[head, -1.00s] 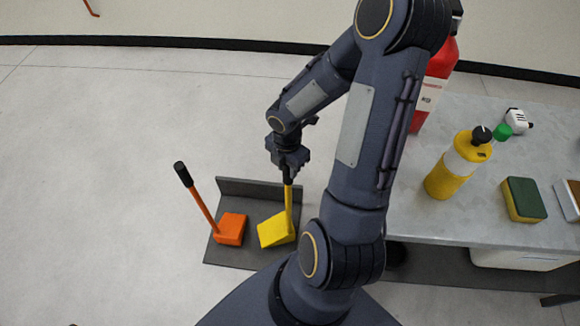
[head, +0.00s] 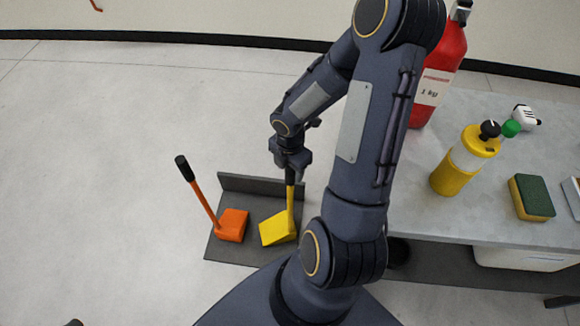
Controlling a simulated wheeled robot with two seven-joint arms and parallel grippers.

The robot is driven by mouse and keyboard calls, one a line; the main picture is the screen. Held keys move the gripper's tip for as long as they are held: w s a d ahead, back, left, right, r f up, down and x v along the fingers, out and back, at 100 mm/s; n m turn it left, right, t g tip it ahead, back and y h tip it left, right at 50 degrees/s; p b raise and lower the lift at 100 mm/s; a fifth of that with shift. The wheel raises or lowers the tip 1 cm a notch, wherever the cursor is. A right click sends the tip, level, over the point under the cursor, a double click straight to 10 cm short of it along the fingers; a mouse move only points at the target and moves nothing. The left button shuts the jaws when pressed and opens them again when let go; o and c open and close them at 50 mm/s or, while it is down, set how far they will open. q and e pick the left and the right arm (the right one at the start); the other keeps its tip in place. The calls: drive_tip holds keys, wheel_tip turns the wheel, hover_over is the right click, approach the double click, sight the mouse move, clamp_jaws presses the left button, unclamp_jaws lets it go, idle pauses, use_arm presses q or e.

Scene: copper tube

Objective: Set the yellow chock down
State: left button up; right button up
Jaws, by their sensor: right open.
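The yellow chock (head: 277,231) rests on a dark grey tray (head: 235,256) on the floor, its yellow handle rising upright from the block. My right gripper (head: 291,172) is open, with its fingers around the dark top of that handle. The fingers partly hide the grip, and I cannot tell whether they touch it. My left gripper is not in view.
An orange chock (head: 232,226) with a tilted, black-tipped handle sits just left on the same tray. To the right, a grey table (head: 425,222) carries a red extinguisher (head: 440,85), a yellow bottle (head: 452,178) and a sponge (head: 531,198). The floor at left is clear.

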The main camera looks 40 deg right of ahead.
wheel_tip(320, 180, up, 11)
drive_tip(key=p, duration=0.5)
drive_tip(key=shift+r, duration=0.2)
drive_tip(key=shift+a+r, duration=0.1)
drive_tip(key=shift+r, duration=0.5)
drive_tip(key=s+a+r+m+t+y, duration=0.2)
drive_tip(key=s+a+r+m, duration=0.2)
drive_tip(key=m, duration=0.6)
drive_tip(key=s+a+r+m+t+y, duration=0.1)
drive_tip(key=s+a+r+m+t, duration=0.2)
drive_tip(key=a+r+m, duration=0.6)
drive_tip(key=shift+s+r+m+t+y, duration=0.35)
drive_tip(key=shift+s+r+m, duration=0.5)
drive_tip(key=shift+s, duration=0.4)
